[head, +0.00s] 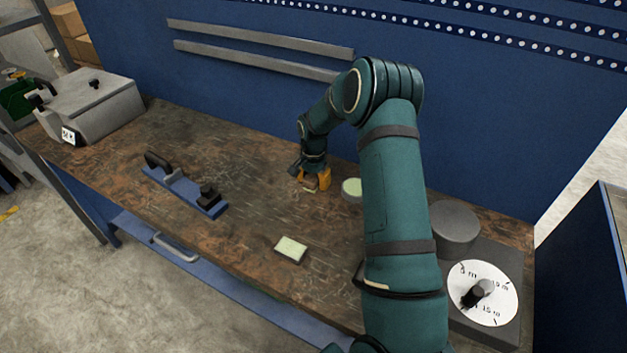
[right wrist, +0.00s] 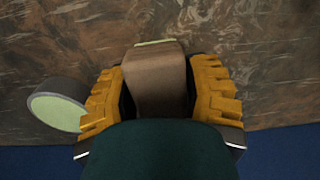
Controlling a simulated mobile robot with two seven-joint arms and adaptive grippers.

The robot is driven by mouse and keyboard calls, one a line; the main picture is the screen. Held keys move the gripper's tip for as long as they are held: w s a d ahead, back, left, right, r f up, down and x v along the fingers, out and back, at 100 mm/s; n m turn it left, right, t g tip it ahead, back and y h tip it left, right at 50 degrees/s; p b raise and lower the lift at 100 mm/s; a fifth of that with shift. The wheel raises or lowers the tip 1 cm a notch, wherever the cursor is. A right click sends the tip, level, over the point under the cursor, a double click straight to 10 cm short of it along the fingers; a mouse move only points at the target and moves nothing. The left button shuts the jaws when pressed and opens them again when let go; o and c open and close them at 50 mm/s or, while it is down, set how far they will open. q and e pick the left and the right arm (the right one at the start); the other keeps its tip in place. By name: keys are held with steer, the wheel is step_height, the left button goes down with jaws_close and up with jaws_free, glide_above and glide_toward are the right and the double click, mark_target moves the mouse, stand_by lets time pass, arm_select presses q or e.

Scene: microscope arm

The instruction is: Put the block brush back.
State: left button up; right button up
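The block brush (right wrist: 155,85) is a brown block with a rounded edge, seen between the fingers of my right gripper (right wrist: 158,95) in the right wrist view. The dark inner pads meet its two sides, so the gripper looks shut on it. In the head view my right gripper (head: 314,181) is low over the bench's rear middle, and only a little brown shows between its orange fingers. The brush's underside is hidden, and I cannot tell whether it touches the bench. My left gripper is not in view.
A round pale-green-topped piece (head: 352,187) stands just right of the gripper. A pale green rectangular pad (head: 290,249) lies nearer the front edge. A blue-based tool with black handles (head: 185,190) lies left. A grey dial block (head: 485,293) and a grey cylinder (head: 454,228) stand right.

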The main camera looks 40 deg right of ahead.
mark_target(313, 175)
steer(key=shift+o, duration=1)
steer(key=shift+r, duration=0.2)
step_height(313, 175, up, 12)
steer(key=shift+p, duration=0.85)
